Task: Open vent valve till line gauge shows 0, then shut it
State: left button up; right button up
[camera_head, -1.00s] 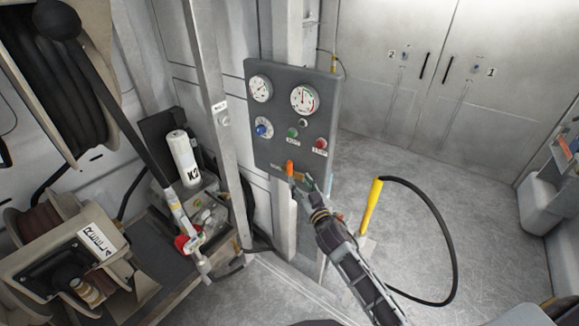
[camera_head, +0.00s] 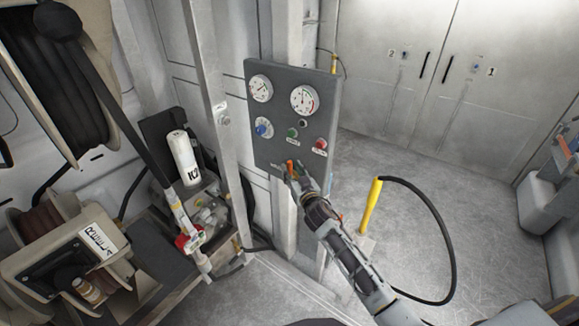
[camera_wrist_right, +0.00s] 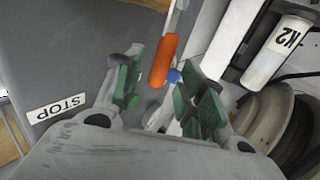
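The orange vent valve lever (camera_head: 290,165) sits at the bottom of the dark grey panel (camera_head: 262,150); in the right wrist view the lever (camera_wrist_right: 163,60) lies between the finger pads. My right gripper (camera_head: 295,174) is at the panel's lower edge, partly covering the lever. In the wrist view its green-padded fingers (camera_wrist_right: 160,84) are apart, with gaps beside the lever. Two round white gauges, a left one (camera_head: 261,88) and a larger right one (camera_head: 304,101), are at the panel's top; their needle readings are too small to tell. My left gripper is not in view.
The panel also has a blue knob (camera_head: 264,128), a green button (camera_head: 293,133) and a red button (camera_head: 320,144). Hose reels and a white K2 bottle (camera_head: 184,158) stand left. A yellow-handled hose (camera_head: 371,205) stands right of my arm. Floor beyond is clear.

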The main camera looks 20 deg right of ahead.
aim_at(291, 168)
jog(key=shift+w, duration=1.05)
jog(key=shift+w+a, duration=0.15)
jog(key=shift+w, duration=0.45)
jog(key=shift+c, duration=0.4)
jog(key=c, duration=0.7)
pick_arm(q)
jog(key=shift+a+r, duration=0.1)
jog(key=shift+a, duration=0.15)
pick_arm(e)
grip_shut()
